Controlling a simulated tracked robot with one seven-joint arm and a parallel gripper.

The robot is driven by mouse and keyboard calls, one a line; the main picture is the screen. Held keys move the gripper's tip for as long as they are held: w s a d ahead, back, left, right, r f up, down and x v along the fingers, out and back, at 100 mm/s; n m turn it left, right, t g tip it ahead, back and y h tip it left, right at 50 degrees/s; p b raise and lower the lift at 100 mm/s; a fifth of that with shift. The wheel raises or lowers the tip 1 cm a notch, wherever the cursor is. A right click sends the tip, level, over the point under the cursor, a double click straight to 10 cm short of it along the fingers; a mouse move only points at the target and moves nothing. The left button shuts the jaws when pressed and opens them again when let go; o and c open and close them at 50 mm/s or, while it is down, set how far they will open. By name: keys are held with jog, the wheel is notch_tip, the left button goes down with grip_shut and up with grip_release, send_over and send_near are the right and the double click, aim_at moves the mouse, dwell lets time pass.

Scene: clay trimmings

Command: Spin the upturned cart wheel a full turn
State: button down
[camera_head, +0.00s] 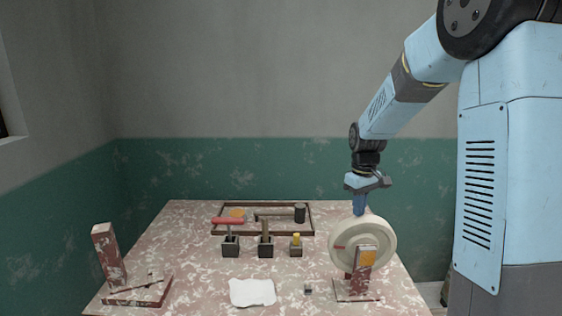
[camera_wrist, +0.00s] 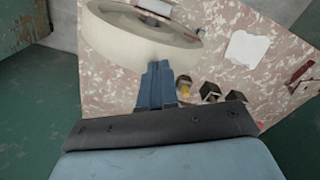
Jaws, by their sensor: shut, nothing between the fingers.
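The upturned cart wheel (camera_head: 378,240) is a cream disc held upright on a reddish stand (camera_head: 352,288) at the right side of the table. A short red mark (camera_head: 340,247) shows on the left part of its face, and an orange patch shows in front of its hub. My gripper (camera_head: 359,208) is shut and empty, pointing down at the top of the wheel's rim from behind. In the wrist view the blue fingers (camera_wrist: 157,82) are together and reach to the edge of the wheel (camera_wrist: 135,38). I cannot tell whether they touch it.
A framed tray (camera_head: 312,219) with a hammer lies at the back. Several dark blocks holding tools (camera_head: 265,250) stand mid-table. A white sheet (camera_head: 252,292) and a small dark cube (camera_head: 308,288) lie in front. A reddish post on a base (camera_head: 108,252) stands at the left.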

aim_at(375, 218)
jog(key=shift+f, duration=0.35)
jog(key=d, duration=0.5)
jog(key=shift+d, duration=0.2)
jog(key=shift+d+r, duration=0.3)
jog(key=shift+r, duration=0.3)
jog(key=shift+d+r, duration=0.3)
jog(key=shift+r, duration=0.25)
jog(key=shift+a, duration=0.1)
jog(key=shift+a, duration=3.2)
jog(key=shift+r, duration=3)
